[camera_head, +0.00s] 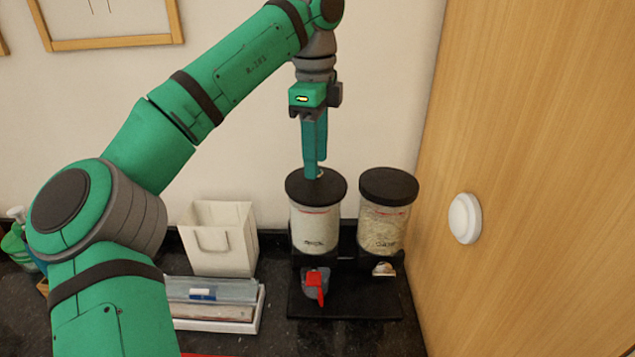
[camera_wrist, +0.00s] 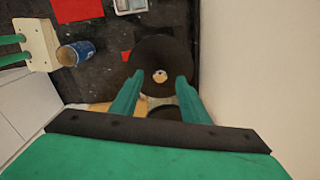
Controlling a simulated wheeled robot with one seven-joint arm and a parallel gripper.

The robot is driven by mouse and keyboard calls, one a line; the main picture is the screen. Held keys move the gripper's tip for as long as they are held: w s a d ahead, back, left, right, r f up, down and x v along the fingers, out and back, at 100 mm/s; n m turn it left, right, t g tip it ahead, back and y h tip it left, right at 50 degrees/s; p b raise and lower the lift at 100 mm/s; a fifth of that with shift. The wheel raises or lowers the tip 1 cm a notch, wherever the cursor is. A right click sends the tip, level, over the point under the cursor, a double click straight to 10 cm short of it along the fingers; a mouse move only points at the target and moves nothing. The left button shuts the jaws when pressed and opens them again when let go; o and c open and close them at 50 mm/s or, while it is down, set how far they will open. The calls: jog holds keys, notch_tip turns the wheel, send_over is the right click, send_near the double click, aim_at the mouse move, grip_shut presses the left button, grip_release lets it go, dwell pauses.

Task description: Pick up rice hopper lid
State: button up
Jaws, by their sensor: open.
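The rice hopper (camera_head: 316,228) is a clear canister of white grains at the left of a black stand. Its round black lid (camera_head: 316,190) sits on top, with a small pale knob (camera_head: 321,173) at the centre. My gripper (camera_head: 316,168) points straight down over this lid, its fingertips close to the knob. In the wrist view the lid (camera_wrist: 160,52) lies beyond the open fingers (camera_wrist: 157,90), and the knob (camera_wrist: 160,76) shows in the gap between them. I cannot tell whether the fingertips touch the lid.
A second hopper (camera_head: 382,228) with a black lid (camera_head: 388,186) stands close on the right, before a wooden panel (camera_head: 530,120). A white bag (camera_head: 225,250) and a tray (camera_head: 250,318) are to the left. A blue can (camera_wrist: 75,53) shows in the wrist view.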

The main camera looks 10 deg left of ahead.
jog(key=shift+a+f, duration=0.2)
jog(key=shift+f, duration=0.7)
jog(key=shift+w+d+f, duration=0.1)
jog(key=shift+w+f, duration=0.05)
jog(key=shift+d, duration=0.2)
grip_shut()
jog(key=shift+a, duration=0.1)
